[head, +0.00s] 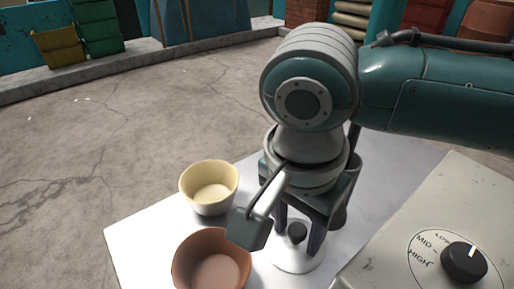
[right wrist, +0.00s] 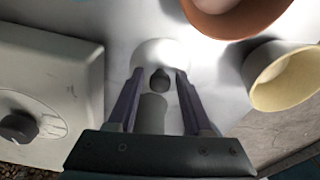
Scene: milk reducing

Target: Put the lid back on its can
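The white round lid (head: 290,260) with a dark knob (head: 298,233) lies on the white table. It also shows in the right wrist view as a white lid (right wrist: 160,50) with its dark knob (right wrist: 159,79). My right gripper (head: 299,246) points down over the lid. In the right wrist view its fingers (right wrist: 159,75) stand apart on either side of the knob, with gaps between. A dark grey cylinder (head: 346,200), probably the can, stands behind the gripper, partly hidden. A grey shape (right wrist: 152,115) shows between the fingers in the wrist view. My left gripper is out of view.
A cream bowl (head: 210,188) and a brown bowl (head: 208,267) stand left of the gripper on the white table (head: 150,235). A beige appliance with a dial (head: 464,262) stands at the right. The table's left corner is clear.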

